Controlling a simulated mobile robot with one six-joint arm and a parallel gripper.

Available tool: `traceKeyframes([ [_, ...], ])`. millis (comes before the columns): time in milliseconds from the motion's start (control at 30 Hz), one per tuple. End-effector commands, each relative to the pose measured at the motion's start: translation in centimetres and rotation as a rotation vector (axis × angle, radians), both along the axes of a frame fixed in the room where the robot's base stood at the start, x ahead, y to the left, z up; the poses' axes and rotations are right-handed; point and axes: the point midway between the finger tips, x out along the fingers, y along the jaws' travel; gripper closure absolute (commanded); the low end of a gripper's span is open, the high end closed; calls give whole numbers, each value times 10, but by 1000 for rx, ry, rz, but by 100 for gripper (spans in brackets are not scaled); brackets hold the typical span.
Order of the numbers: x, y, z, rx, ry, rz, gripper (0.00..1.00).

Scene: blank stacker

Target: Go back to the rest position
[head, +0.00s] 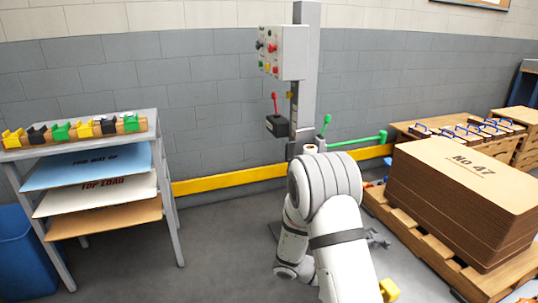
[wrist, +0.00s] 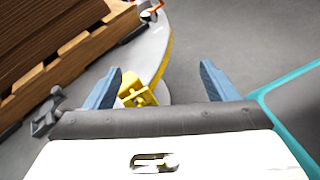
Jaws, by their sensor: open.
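My gripper (wrist: 160,68) is open in the wrist view, with its two blue fingers spread wide apart. A yellow piece (wrist: 137,92) shows between the fingers, nearer the left one; I cannot tell its distance from them, and nothing is gripped. In the head view my white arm fills the lower middle and hides part of the floor behind it. My gripper cannot be made out clearly there. A yellow piece (head: 388,290) shows at the bottom, right of my arm.
A cardboard stack (head: 460,180) marked "No 47" sits on a wooden pallet (head: 452,268) at the right. A shelf rack (head: 172,205) with sheets and coloured clips stands left. A control box (head: 284,52) on a post and a yellow rail (head: 230,178) are behind. Floor (head: 215,255) left of my arm is clear.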

Motion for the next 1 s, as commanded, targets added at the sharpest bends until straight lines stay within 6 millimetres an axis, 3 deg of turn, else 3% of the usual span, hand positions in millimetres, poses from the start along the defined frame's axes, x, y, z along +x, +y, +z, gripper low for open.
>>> traceKeyframes([
  [33, -8, -1, 39, 44, -48, -48, 21],
  [300, -57, 10, 153, 294, -299, -300, 21],
  [800, -127, 62, 339, 786, -831, -683, 21],
  [1000, -144, 83, 398, 965, -1027, -793, 21],
])
